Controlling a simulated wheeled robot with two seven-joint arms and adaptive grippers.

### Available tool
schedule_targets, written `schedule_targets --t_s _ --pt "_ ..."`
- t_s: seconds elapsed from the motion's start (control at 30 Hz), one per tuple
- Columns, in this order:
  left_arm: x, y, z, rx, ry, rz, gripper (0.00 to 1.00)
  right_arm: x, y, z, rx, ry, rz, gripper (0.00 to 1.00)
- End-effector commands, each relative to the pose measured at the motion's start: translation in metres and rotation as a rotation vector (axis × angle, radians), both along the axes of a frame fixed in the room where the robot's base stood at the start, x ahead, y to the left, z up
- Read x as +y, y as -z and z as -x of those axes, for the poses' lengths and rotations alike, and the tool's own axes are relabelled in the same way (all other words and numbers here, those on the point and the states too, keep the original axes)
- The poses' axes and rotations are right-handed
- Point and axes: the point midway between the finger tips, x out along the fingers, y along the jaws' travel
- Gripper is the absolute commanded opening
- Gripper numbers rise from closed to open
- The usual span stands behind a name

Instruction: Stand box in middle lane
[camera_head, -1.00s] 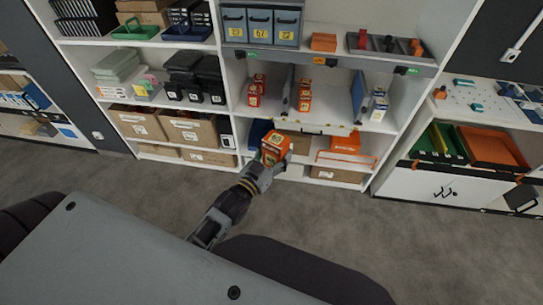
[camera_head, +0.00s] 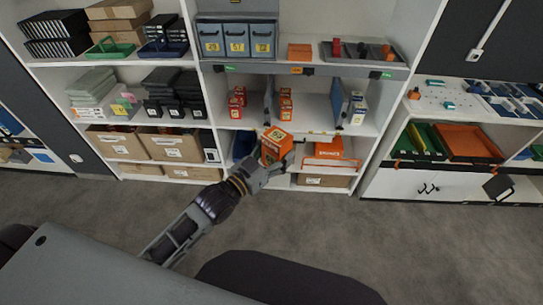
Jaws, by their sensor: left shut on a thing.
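My left gripper (camera_head: 268,166) is shut on an orange box (camera_head: 275,148) with a pale marked top. It holds the box, a little tilted, in front of the shelf unit, below the lane shelf. The lane shelf (camera_head: 313,126) is split by upright dividers into lanes. The left lane holds red boxes (camera_head: 237,103). The middle lane holds orange-red boxes (camera_head: 286,104) in a row toward the back. The right lane holds blue-and-white boxes (camera_head: 357,108). A blue divider (camera_head: 338,103) stands between the middle and right lanes. My right gripper does not show.
Grey bins (camera_head: 237,40) and a grey tray (camera_head: 363,52) stand on the shelf above. An orange crate (camera_head: 330,150) sits below the lanes. Grey floor (camera_head: 420,240) is clear at right.

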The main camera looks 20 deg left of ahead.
Motion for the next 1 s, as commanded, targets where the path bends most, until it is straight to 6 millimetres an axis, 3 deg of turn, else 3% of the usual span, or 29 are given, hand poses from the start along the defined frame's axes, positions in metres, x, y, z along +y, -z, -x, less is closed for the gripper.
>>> schedule_targets --t_s 0.6,1.0 --pt "-0.035 -0.052 0.002 -0.005 0.163 -0.002 0.3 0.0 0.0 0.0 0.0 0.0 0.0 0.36" --pt "-0.049 -0.072 0.003 -0.003 0.231 -0.001 0.3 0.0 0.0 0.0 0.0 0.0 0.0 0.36"
